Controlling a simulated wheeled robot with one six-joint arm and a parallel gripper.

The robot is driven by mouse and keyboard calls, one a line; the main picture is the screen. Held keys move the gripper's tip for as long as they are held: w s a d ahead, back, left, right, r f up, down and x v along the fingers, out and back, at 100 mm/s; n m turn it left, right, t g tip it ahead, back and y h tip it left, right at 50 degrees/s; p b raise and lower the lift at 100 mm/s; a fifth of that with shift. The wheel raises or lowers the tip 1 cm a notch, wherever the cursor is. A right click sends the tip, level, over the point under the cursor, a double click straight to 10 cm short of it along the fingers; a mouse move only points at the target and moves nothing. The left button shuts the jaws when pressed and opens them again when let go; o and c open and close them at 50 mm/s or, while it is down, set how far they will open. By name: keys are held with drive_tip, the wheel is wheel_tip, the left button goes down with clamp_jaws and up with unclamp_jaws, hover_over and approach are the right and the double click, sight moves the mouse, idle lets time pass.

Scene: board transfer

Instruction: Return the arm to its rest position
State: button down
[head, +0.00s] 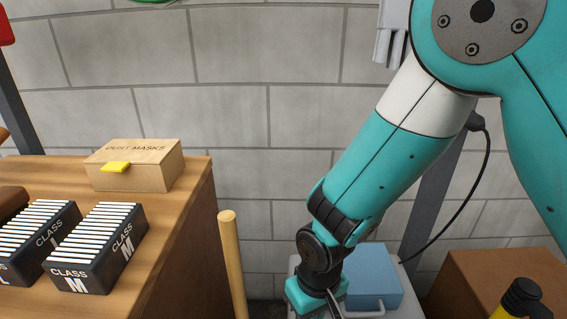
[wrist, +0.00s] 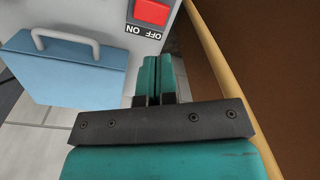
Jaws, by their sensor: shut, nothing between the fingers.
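My arm reaches down from the upper right in the head view and is bent, with its wrist low in the picture. My gripper's teal body shows at the bottom edge there, and its fingertips are not clear. In the wrist view my gripper (wrist: 154,75) has its two teal fingers together with nothing between them. It hangs near a grey unit with a red switch (wrist: 152,12) marked ON and OFF, and beside a blue case (wrist: 72,75) with a grey handle. The blue case also shows behind my wrist in the head view (head: 373,272).
A wooden bench (head: 180,215) at left carries black racks of white boards (head: 98,247) and a dust mask box (head: 135,166). A wooden pole (head: 232,262) stands beside it. A brown box (head: 480,280) and a yellow-and-black object (head: 522,300) are at lower right.

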drive_tip(key=s+d+r+n+y, duration=0.1)
drive_tip(key=s+d+r, duration=0.25)
drive_tip(key=r, duration=0.45)
drive_tip(key=s+d+r+y+p, duration=0.1)
drive_tip(key=s+d+r, duration=0.25)
drive_tip(key=r, duration=0.45)
drive_tip(key=s+d+r+n+y, duration=0.15)
drive_tip(key=s+r, duration=0.25)
drive_tip(key=r, duration=0.4)
wheel_tip(320, 180, up, 15)
drive_tip(key=p, duration=1.5)
drive_tip(key=shift+w+d+r+m+p, duration=0.2)
drive_tip(key=shift+w+d+m+p, duration=0.15)
drive_tip(key=shift+m+p, duration=0.1)
drive_tip(key=shift+s+f, duration=0.1)
drive_tip(key=shift+s, duration=0.05)
